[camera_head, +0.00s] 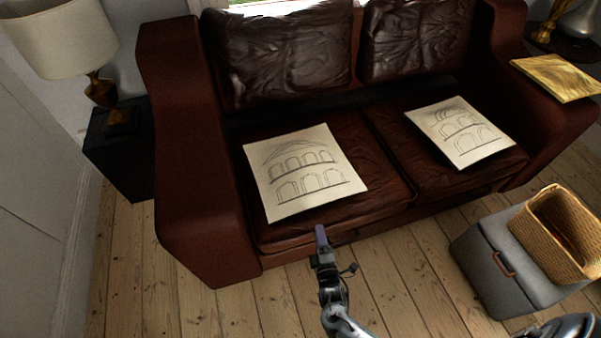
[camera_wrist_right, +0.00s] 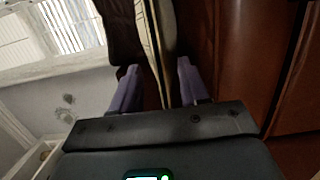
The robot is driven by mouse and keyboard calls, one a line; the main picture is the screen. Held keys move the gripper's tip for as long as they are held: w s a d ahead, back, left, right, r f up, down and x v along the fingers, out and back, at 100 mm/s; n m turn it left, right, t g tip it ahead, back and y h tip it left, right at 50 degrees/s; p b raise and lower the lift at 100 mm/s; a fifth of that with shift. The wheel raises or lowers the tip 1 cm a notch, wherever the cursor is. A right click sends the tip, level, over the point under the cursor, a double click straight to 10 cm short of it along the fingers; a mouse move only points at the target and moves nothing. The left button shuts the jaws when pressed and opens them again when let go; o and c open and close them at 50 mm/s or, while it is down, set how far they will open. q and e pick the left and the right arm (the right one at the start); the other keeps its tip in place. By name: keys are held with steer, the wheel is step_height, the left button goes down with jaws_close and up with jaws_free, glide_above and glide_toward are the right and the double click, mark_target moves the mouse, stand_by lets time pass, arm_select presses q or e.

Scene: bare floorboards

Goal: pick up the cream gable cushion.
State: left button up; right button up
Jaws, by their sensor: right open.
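The cream gable cushion (camera_head: 292,190) lies on the sofa's left seat, printed with arches under a pitched gable. A similar cream cushion (camera_head: 462,133) with arches under curved lines lies on the right seat. My right gripper (camera_head: 321,232) is at the front edge of the left seat, just below the gable cushion's near edge in the head view. In the right wrist view, my open purple fingers (camera_wrist_right: 159,82) stand on either side of a thin cream cushion edge (camera_wrist_right: 152,38), apparently the gable cushion. Contact with the fingers cannot be told. My left gripper is out of view.
The brown leather sofa (camera_head: 190,170) has a gold cushion (camera_head: 556,78) on its right arm. A grey box (camera_head: 495,270) and wicker basket (camera_head: 585,258) stand at right. A lamp (camera_head: 62,40) stands on a dark side table (camera_head: 118,160) at left.

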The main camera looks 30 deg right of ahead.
mark_target(312, 208)
steer(key=b+x, duration=0.1)
steer(key=x, duration=0.4)
steer(key=shift+w+b, duration=0.1)
steer(key=shift+b, duration=0.25)
steer(key=shift+w+d+b, duration=0.1)
steer(key=shift+w+b, duration=0.35)
steer(key=shift+w, duration=0.05)
steer(key=x, duration=0.1)
steer(key=b+x, duration=0.2)
steer(key=shift+w+r, duration=0.1)
steer(key=shift+r, duration=0.15)
steer(key=shift+w+r, duration=0.1)
steer(key=shift+w, duration=0.45)
steer(key=shift+s, duration=0.15)
steer(key=shift+c, duration=0.4)
jaws_close()
steer(key=shift+r, duration=0.1)
